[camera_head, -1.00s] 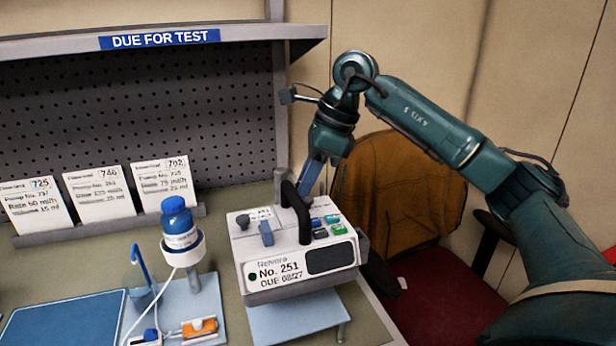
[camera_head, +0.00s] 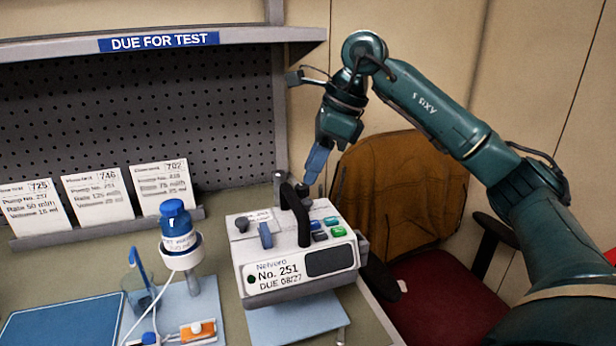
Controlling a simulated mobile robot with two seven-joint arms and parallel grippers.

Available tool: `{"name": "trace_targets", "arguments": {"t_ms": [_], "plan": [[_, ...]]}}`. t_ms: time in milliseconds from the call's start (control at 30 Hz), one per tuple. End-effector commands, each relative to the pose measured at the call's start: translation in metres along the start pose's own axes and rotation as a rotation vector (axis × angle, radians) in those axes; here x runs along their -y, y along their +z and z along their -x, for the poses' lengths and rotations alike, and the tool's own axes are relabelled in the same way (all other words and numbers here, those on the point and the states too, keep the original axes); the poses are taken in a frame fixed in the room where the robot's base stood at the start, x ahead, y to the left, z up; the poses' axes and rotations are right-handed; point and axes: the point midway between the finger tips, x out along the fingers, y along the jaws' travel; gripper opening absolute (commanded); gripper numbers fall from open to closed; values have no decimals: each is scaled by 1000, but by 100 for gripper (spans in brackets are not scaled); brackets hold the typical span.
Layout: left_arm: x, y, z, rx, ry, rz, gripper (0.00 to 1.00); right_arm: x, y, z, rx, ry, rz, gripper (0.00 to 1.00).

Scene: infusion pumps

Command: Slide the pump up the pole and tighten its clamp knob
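The pump (camera_head: 279,274), a white box labelled "No. 251, DUE 08/27", is held above a pale blue plate near the bench's right end. It has a black handle (camera_head: 297,213) on top. A short grey pole (camera_head: 280,185) shows behind it. My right gripper (camera_head: 310,177) points down behind the pump's handle, its blue fingers close to a small dark part that may be the clamp knob (camera_head: 304,189). I cannot tell whether they touch it or how far they are apart. The clamp is mostly hidden behind the pump. My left gripper is out of view.
A blue-capped bottle (camera_head: 177,226) stands in a white holder left of the pump, with a tube hanging down. Cards (camera_head: 96,198) stand in a rack at the back. A shelf (camera_head: 250,36) overhangs the bench. A chair (camera_head: 400,200) is at right.

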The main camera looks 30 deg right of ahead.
Motion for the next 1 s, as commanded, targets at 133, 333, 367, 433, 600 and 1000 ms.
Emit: {"name": "trace_targets", "arguments": {"t_ms": [133, 333, 367, 433, 600, 1000], "plan": [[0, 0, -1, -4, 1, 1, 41, 0, 1, 37, 5, -4, 0, 32], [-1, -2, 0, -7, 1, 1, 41, 0, 1, 76, 4, -2, 1, 32], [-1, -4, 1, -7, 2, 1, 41, 0, 1, 82, 4, -3, 1, 32], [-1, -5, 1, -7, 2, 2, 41, 0, 1, 90, 2, -2, 0, 32], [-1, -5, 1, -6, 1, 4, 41, 0, 1, 100, 1, -1, 1, 32], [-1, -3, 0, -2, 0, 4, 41, 0, 0, 100, 1, 0, 1, 32]]}}
